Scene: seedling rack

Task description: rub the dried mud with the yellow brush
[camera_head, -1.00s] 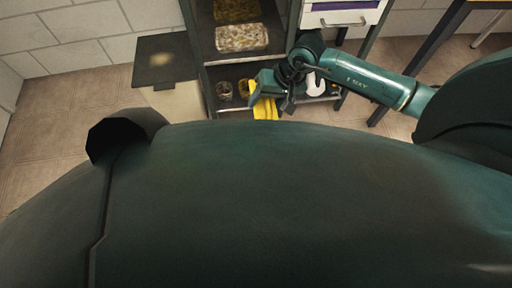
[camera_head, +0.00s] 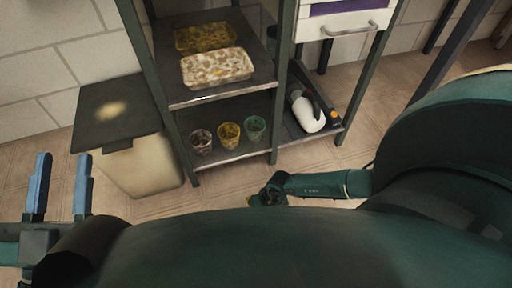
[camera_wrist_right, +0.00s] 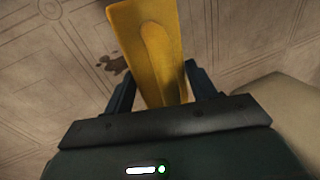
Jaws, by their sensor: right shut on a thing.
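In the head view my right gripper (camera_head: 266,198) is low over the floor in front of the shelf rack; the brush is mostly hidden there. A dark brown patch that looks like the dried mud (camera_wrist_right: 113,64) lies on the floor just left of the brush in the right wrist view. I cannot see contact between them. My left gripper (camera_head: 63,160) is open and empty at the left.
A shelf rack (camera_head: 222,94) holds a tray of pale lumps (camera_head: 217,67) and, lower down, several small pots (camera_head: 229,135). A bin with a black lid (camera_head: 115,110) bearing a pale patch stands left. Floor before the rack is clear.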

